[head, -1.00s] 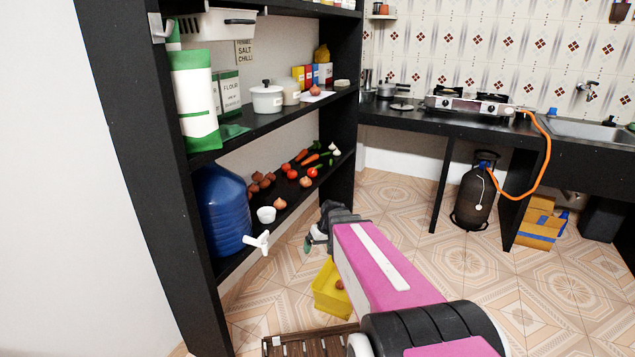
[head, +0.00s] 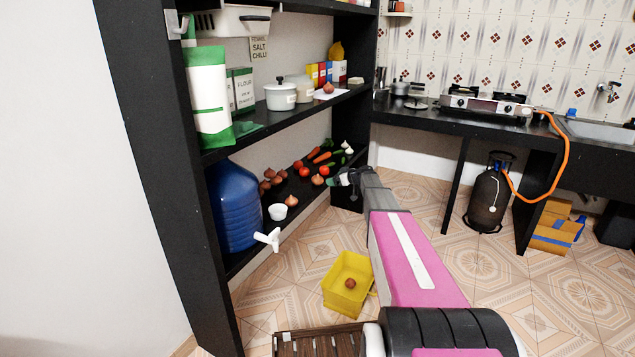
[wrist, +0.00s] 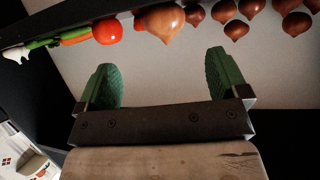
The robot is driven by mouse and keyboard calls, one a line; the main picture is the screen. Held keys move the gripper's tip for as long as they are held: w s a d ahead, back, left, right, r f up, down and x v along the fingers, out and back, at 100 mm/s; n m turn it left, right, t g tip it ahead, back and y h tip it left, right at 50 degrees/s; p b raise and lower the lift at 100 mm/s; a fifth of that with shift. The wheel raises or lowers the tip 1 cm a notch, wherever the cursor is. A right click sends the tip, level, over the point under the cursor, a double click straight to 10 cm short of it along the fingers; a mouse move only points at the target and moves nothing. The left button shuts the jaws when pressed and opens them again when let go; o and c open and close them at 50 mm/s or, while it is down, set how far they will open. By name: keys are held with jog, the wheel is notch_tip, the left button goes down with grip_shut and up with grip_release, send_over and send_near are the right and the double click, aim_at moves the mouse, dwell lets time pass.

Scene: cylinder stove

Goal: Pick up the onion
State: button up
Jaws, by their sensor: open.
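Several brown onions lie on the lower black shelf. One onion (head: 318,180) sits near the shelf's front edge, just left of my gripper (head: 343,178). A large onion (wrist: 163,21) shows at the top of the wrist view, ahead of the space between my fingers. My gripper (wrist: 167,78) is open, its green finger pads apart with nothing between them. The wrist view looks upside down. A cluster of onions (head: 270,180) lies farther left on the shelf, and another onion (head: 291,200) is near the white bowl. One more onion (head: 350,283) is in the yellow bin (head: 338,300).
Tomatoes (head: 298,167), carrots (head: 322,157) and green vegetables share the lower shelf. The upper shelf (head: 262,133) is above. Tiled floor is open to the right, before the gas cylinder (head: 489,197).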

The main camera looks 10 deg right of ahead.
aim_at(321, 179)
jog(key=x, duration=0.5)
jog(key=shift+w+d+r, duration=0.1)
jog(key=shift+w+d, duration=0.05)
jog(key=shift+s+a+r+x, duration=0.1)
jog(key=shift+x, duration=0.9)
jog(key=shift+s+a+r+x, duration=0.1)
jog(key=shift+a+x, duration=0.05)
jog(key=shift+x, duration=0.85)
jog(key=shift+a+r+x, duration=0.1)
jog(key=shift+x, duration=0.85)
jog(key=c, duration=1)
